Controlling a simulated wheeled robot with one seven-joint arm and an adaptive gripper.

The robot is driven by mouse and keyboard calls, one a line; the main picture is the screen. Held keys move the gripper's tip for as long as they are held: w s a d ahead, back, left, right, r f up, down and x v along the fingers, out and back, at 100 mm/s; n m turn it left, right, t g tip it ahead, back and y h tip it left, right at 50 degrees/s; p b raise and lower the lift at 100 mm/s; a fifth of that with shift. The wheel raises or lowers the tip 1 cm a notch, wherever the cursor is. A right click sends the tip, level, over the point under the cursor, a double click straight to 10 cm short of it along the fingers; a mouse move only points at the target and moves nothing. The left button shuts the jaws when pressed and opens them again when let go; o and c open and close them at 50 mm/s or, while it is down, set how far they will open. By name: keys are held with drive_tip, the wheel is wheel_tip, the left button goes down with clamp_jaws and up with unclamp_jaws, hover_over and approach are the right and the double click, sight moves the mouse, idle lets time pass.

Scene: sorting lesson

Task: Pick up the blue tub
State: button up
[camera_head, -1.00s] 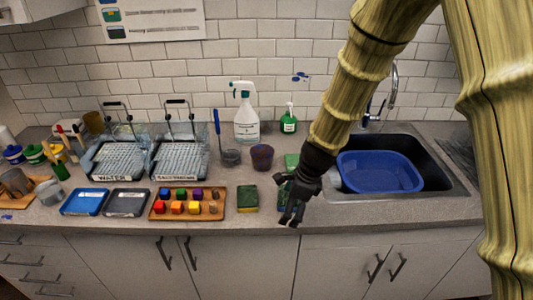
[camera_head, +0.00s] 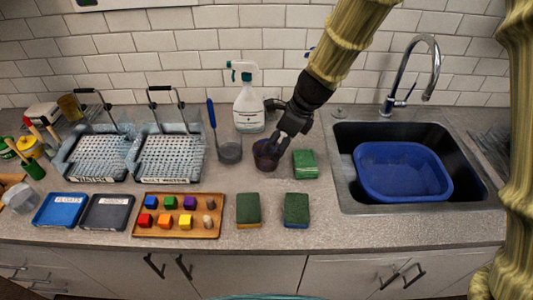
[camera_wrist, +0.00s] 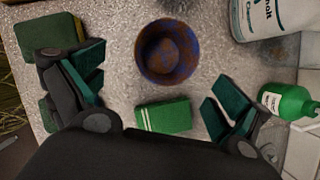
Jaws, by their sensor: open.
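A large blue tub (camera_head: 403,172) sits in the dark sink basin at the right in the head view. It is not in the wrist view. My gripper (camera_head: 281,147) is well to the left of the tub, over the counter beside a small blue-and-brown speckled cup (camera_head: 265,156). In the wrist view my gripper (camera_wrist: 155,88) is open, with nothing held between its fingers. The speckled cup (camera_wrist: 168,51) stands upright in view ahead of the fingers, apart from them as far as I can tell.
A green block or sponge (camera_head: 305,163) lies right of the cup, and two green-topped sponges (camera_head: 248,210) lie in front. A white spray bottle (camera_head: 248,108) stands behind. The tap (camera_head: 413,75) rises behind the sink (camera_head: 345,180). A wooden tray (camera_head: 178,229) holds coloured blocks.

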drive_tip(key=shift+s+a+f, duration=0.15)
drive_tip(key=shift+s+f, duration=0.05)
drive_tip(key=shift+f, duration=0.15)
drive_tip(key=w+f, duration=0.2)
drive_tip(key=f, duration=0.1)
drive_tip(key=shift+a, duration=0.4)
drive_tip(key=shift+s+a+p, duration=0.15)
drive_tip(key=shift+s+p, duration=0.25)
drive_tip(key=shift+p, duration=0.05)
drive_tip(key=shift+w+a+f+p, duration=0.25)
drive_tip(key=shift+w+f, duration=0.05)
drive_tip(key=shift+f, duration=0.35)
drive_tip(key=shift+w+a+f+p, duration=0.25)
drive_tip(key=shift+w+f, duration=0.05)
drive_tip(key=shift+f, duration=0.3)
drive_tip(key=shift+x, duration=0.8)
drive_tip(key=shift+a+f, duration=0.1)
drive_tip(key=shift+f, duration=0.2)
drive_tip(key=shift+s, duration=0.1)
drive_tip(key=c, duration=0.8)
